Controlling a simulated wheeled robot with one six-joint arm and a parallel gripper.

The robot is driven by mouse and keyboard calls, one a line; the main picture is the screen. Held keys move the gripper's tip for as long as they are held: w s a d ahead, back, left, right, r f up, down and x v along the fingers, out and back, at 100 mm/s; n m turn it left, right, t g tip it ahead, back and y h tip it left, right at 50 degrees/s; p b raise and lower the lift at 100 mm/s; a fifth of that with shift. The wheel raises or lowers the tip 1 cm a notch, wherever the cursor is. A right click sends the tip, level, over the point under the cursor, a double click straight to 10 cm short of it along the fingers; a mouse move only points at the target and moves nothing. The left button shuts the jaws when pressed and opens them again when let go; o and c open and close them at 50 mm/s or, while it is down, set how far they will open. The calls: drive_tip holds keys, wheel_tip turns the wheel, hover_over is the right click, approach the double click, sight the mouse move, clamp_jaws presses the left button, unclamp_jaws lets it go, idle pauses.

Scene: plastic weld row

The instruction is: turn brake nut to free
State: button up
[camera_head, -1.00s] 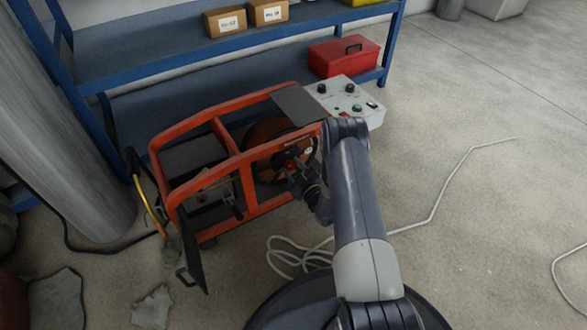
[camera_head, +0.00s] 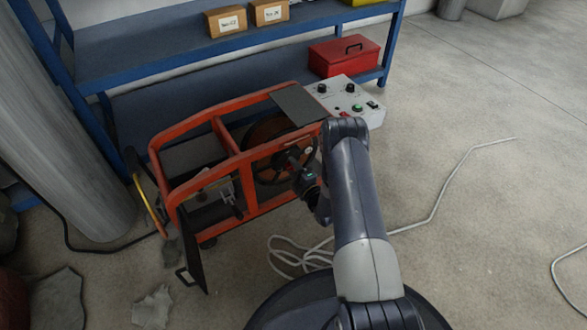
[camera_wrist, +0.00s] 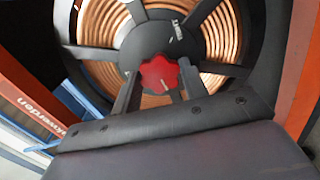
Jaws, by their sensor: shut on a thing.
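The brake nut (camera_wrist: 160,73) is a red lobed knob with a small white mark on its face. It sits at the centre of a black hub on the reel (camera_wrist: 215,36), which is wound with copper-coloured wire. The hub carries small white lettering that I cannot read surely. My gripper (camera_wrist: 161,86) has one finger on each side of the nut and is shut on it. In the head view my gripper (camera_head: 291,160) reaches into the right part of the orange-framed machine (camera_head: 243,160), and hides the nut there.
A grey control box (camera_head: 345,98) with knobs and buttons is at the machine's right end. A blue shelf (camera_head: 180,58) stands behind, with a red toolbox (camera_head: 342,56). A pale cable (camera_head: 436,200) lies on the floor. The floor to the right is mostly clear.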

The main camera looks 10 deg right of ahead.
drive_tip(key=n, duration=0.4)
drive_tip(key=shift+f, duration=0.1)
drive_tip(key=shift+n, duration=1.8)
drive_tip(key=o, duration=1)
drive_tip(key=shift+c, duration=0.2)
drive_tip(key=p+v, duration=0.3)
drive_tip(key=v, duration=0.8)
drive_tip(key=shift+p, duration=0.35)
drive_tip(key=shift+w, duration=0.15)
